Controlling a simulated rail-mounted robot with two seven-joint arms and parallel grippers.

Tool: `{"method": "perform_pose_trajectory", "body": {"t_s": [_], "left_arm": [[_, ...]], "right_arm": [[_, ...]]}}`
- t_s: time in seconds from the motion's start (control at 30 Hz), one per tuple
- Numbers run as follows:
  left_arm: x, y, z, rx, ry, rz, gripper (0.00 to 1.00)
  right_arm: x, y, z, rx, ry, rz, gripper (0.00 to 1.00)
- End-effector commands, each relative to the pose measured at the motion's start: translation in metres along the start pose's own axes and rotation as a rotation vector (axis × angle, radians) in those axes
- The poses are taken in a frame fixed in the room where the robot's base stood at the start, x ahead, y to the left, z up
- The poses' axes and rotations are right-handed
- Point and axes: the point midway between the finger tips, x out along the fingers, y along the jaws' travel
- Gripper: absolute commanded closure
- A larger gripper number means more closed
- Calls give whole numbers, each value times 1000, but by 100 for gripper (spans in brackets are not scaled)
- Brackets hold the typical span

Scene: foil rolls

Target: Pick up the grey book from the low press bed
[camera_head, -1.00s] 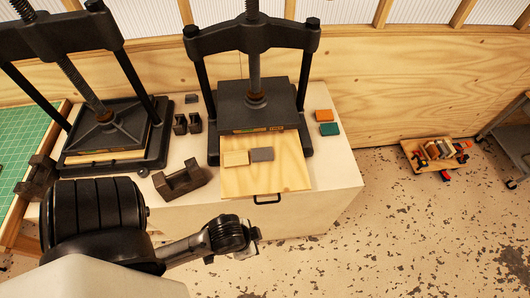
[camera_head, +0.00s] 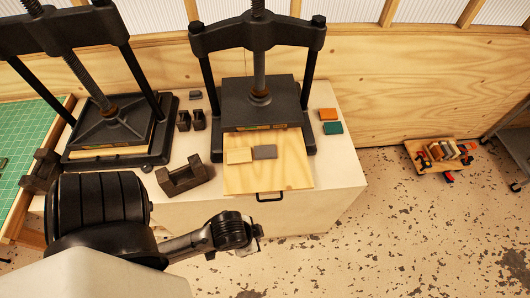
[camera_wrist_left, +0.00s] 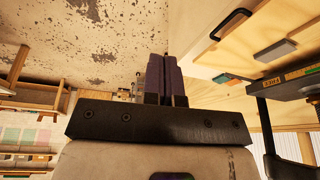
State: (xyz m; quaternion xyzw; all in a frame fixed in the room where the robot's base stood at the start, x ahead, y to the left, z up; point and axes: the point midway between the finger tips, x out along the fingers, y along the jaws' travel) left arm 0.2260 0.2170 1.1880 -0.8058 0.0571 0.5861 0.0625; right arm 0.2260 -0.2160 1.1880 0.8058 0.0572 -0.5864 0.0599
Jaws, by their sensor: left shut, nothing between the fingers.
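The grey book (camera_head: 265,152) lies flat on the pale wooden board (camera_head: 268,178) pulled out at the front of the right-hand black press (camera_head: 258,100). In the left wrist view the grey book (camera_wrist_left: 277,51) shows at the upper right, on the board. My left gripper (camera_head: 254,240) is in front of the bench, below and apart from the board. In the left wrist view its fingers (camera_wrist_left: 163,75) are together and hold nothing. My right gripper is in neither view.
An orange book (camera_head: 327,114) and a green book (camera_head: 332,128) lie right of the press. A black handle (camera_head: 269,197) sticks out at the board's front edge. Left are dark metal blocks (camera_head: 184,178) and another press (camera_head: 108,128).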

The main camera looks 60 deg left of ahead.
Motion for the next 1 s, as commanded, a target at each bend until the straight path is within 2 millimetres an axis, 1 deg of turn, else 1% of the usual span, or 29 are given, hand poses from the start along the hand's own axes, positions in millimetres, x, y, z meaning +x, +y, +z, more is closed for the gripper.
{"method": "perform_pose_trajectory", "body": {"t_s": [0.07,0.4,1.0], "left_arm": [[0,0,0,0,0,0,100],[0,0,0,0,0,0,67],[0,0,0,0,0,0,10]], "right_arm": [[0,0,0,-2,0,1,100],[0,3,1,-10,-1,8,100],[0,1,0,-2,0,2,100]]}}
